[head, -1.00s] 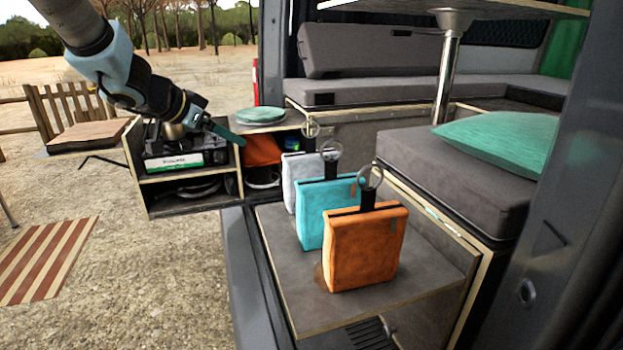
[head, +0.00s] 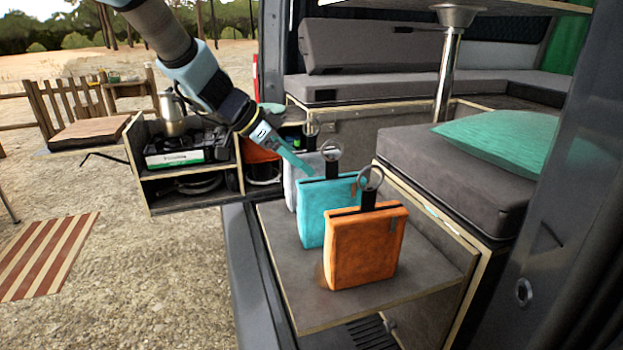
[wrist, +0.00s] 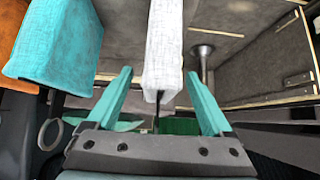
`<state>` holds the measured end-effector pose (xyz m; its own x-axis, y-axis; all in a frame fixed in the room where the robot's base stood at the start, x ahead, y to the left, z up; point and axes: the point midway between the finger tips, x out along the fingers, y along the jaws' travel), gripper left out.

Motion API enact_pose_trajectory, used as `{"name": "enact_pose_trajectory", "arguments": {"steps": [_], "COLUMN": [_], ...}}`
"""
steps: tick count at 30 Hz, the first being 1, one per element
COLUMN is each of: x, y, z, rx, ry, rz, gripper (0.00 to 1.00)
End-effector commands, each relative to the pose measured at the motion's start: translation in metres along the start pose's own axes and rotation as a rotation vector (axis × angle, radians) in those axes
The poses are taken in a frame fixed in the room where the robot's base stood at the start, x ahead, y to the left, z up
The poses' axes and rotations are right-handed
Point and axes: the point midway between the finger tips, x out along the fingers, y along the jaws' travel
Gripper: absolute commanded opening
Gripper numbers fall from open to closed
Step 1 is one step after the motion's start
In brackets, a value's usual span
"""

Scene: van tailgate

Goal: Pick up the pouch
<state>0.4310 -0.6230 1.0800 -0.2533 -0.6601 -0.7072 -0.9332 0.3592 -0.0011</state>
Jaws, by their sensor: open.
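Three upright fabric pouches with black tabs and metal rings stand in a row on a grey shelf (head: 300,290): an orange pouch (head: 365,250) in front, a teal pouch (head: 322,215) behind it, and a white pouch (head: 290,185) at the back, partly hidden. My gripper (head: 306,170) is open with teal fingers at the white pouch, just behind the teal one. In the wrist view, my gripper (wrist: 158,74) has one finger on each side of the white pouch (wrist: 163,40), with gaps visible. The teal pouch (wrist: 55,45) lies outside the left finger.
A side cabinet (head: 190,195) with a stove and kettle (head: 172,112) stands behind left. A grey bench cushion (head: 440,175) with a green pillow (head: 500,140) is to the right of the shelf. A table post (head: 447,75) rises behind. The shelf's front right is clear.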

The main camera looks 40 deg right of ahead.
Motion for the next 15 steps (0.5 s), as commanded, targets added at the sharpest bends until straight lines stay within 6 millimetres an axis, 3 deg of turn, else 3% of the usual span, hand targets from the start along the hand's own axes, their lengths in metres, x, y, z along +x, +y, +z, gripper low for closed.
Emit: {"name": "enact_pose_trajectory", "arguments": {"steps": [7,15], "x": [0.036,0.044], "y": [0.000,-0.001], "z": [-0.002,-0.002], "rx": [-0.003,-0.001], "ry": [0.000,0.000], "rz": [0.003,0.000], "gripper": [0.85,0.85]}}
